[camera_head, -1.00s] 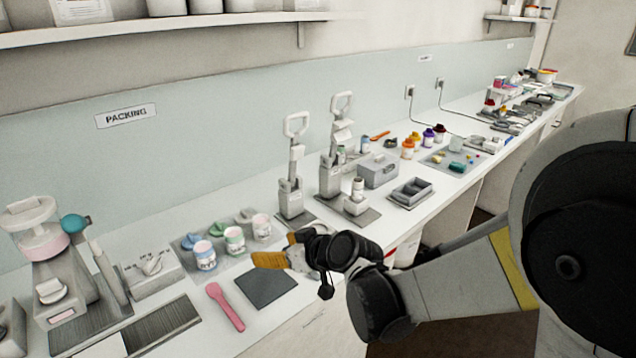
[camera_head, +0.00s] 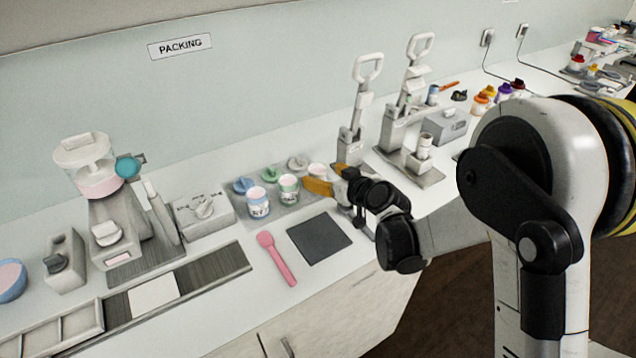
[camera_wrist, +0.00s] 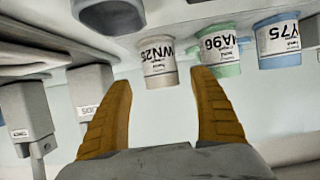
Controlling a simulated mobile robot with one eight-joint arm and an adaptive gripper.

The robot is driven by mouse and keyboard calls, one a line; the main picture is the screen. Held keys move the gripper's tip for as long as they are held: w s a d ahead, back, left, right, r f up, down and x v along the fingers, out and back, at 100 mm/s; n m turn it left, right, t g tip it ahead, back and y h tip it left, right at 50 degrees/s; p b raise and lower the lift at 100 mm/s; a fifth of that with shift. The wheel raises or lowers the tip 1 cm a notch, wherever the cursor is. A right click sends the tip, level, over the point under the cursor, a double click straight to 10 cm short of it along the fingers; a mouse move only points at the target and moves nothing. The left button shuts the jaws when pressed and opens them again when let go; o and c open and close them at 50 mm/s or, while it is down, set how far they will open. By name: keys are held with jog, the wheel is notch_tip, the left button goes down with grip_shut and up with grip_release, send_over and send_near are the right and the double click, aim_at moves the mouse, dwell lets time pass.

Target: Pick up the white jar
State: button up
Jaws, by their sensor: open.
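The white jar (camera_head: 317,170) stands upright at the right end of a row of three on a grey mat, its lower part hidden behind my gripper's orange fingers in the head view. In the wrist view, which is upside down, the white jar (camera_wrist: 159,68) bears the label WN25 and sits ahead of the gap between the fingers. My gripper (camera_head: 322,180) is open and empty; its two fingers also show in the wrist view (camera_wrist: 163,82), spread wider than the jar. I see no contact with the jar.
The green jar (camera_head: 288,188) stands close beside the white one, with the blue jar (camera_head: 258,203) beyond it. Loose lids lie behind them. A hand press (camera_head: 352,145) stands to the right. A dark pad (camera_head: 319,239) and pink scoop (camera_head: 276,258) lie in front.

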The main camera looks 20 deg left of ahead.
aim_at(323, 175)
jog(key=x, duration=0.3)
jog(key=shift+a+f+b, duration=0.25)
jog(key=shift+b, duration=0.15)
jog(key=shift+r, duration=0.1)
jog(key=c, duration=1.3)
notch_tip(323, 175, up, 4)
jog(key=shift+r+p, duration=0.15)
jog(key=shift+p, duration=1)
jog(key=d+r+p, duration=0.1)
jog(key=d+r, duration=0.1)
jog(key=d, duration=0.2)
jog(key=w+d+r+p, duration=0.1)
jog(key=d+r, duration=0.1)
jog(key=d, duration=0.1)
jog(key=d+r+p, duration=0.1)
jog(key=d+r, duration=0.1)
jog(key=d, duration=0.2)
jog(key=shift+w+d+r, duration=0.25)
jog(key=shift+d+r, duration=0.1)
